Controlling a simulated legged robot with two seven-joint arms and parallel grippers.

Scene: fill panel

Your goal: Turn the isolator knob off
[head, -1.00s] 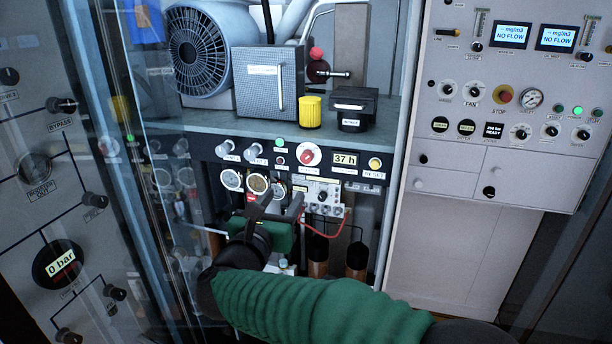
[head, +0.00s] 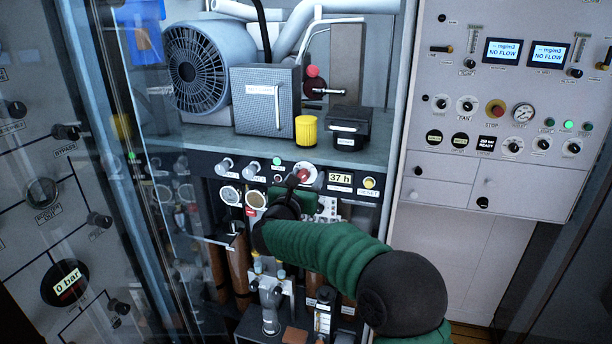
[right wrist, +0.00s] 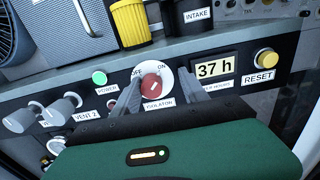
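The isolator knob (right wrist: 152,88) is a red dial on a white round plate, with OFF at its upper left and ON at its upper right. Its pale mark seems to lean toward ON. In the head view the knob (head: 306,172) is partly hidden by my right gripper (head: 295,183). In the right wrist view my right gripper (right wrist: 156,85) is open, one grey finger on each side of the knob. I cannot tell whether the fingers touch it or are still short of it. My left gripper is not in view.
Close by are the green power button (right wrist: 99,77), the 37 h display (right wrist: 213,67) and the yellow reset button (right wrist: 265,59). White vent knobs (right wrist: 62,108) stick out at left. A shelf edge (head: 265,150) with a yellow cap (head: 306,130) on it lies above.

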